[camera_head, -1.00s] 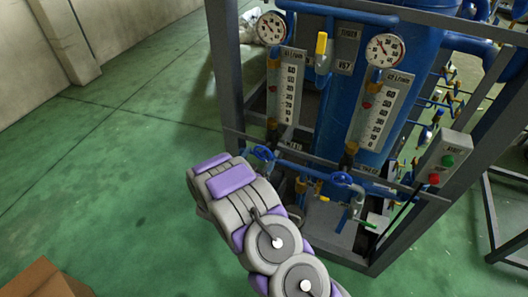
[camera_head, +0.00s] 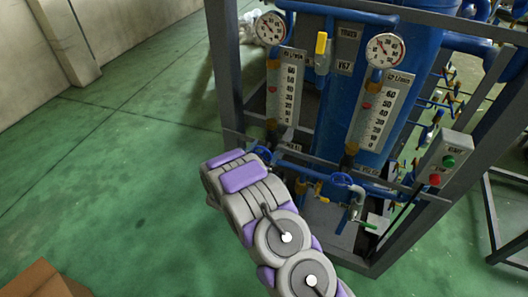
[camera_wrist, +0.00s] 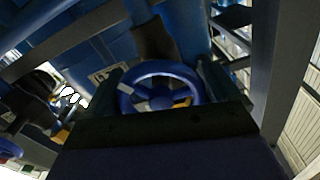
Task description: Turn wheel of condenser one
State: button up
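In the head view two blue handwheels sit low on the rack's front: a left wheel (camera_head: 262,153), partly covered by my arm, and a right wheel (camera_head: 341,179). In the wrist view a blue spoked wheel (camera_wrist: 159,72) is centred before my gripper (camera_wrist: 160,82). The dark fingers stand wide apart, one on each side of its rim. Whether they touch the rim is not clear. In the head view my arm reaches toward the left wheel and hides my gripper. Which wheel belongs to condenser one is not readable.
Above the wheels are two flow meters (camera_head: 287,92) and round gauges (camera_head: 384,50). A dark frame post (camera_head: 224,65) stands left of the wheels. A control box (camera_head: 446,158) with green and red buttons is on the right.

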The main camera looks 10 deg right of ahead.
jog(key=shift+c, duration=1.4)
jog(key=shift+a+r+n+p, duration=0.1)
jog(key=shift+r+n+p, duration=0.05)
jog(key=shift+n+p, duration=0.95)
jog(key=shift+p, duration=0.25)
jog(key=o, duration=0.8)
jog(key=shift+a, duration=0.1)
jog(key=v, duration=1.7)
jog(key=shift+s+a+f+p, duration=0.1)
jog(key=shift+f+p, duration=0.1)
jog(key=shift+p, duration=0.2)
